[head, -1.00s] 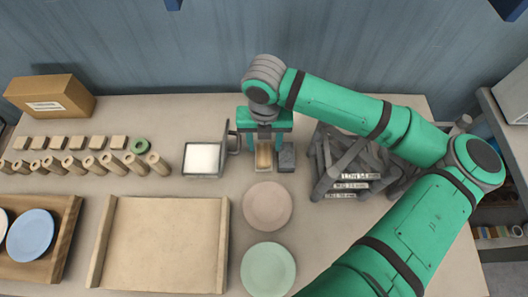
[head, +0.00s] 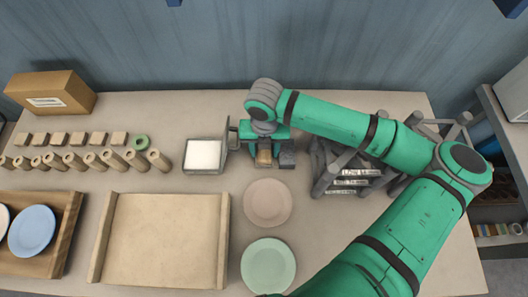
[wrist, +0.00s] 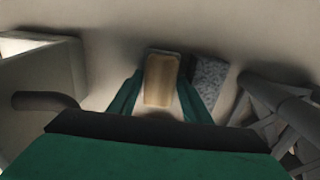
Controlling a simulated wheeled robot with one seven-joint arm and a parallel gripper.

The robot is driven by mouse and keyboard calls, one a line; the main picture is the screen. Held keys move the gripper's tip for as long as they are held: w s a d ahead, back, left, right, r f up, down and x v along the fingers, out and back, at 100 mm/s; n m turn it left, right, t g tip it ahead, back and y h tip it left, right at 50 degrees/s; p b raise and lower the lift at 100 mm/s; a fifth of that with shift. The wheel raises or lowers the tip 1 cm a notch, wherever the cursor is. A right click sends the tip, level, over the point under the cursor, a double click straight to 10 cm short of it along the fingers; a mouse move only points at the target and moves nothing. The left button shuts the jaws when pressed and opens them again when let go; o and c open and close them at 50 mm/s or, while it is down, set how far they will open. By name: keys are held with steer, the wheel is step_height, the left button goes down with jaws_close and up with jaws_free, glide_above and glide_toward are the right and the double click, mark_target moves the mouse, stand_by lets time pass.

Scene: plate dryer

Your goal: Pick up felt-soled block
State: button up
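A small wooden block (head: 264,157) stands on the table in the middle of the head view. In the wrist view the same wooden block (wrist: 161,80) lies between my fingers, with narrow gaps at its sides. In the wrist view my gripper (wrist: 161,86) looks open around the block.
A grey speckled block (wrist: 208,85) stands close beside my right finger. A grey-framed white pad (head: 203,156) is to the left, and a grey rack (head: 340,172) to the right. A pink plate (head: 267,203) and a green plate (head: 268,266) lie in front.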

steer(key=c, duration=0.5)
steer(key=shift+w, duration=0.1)
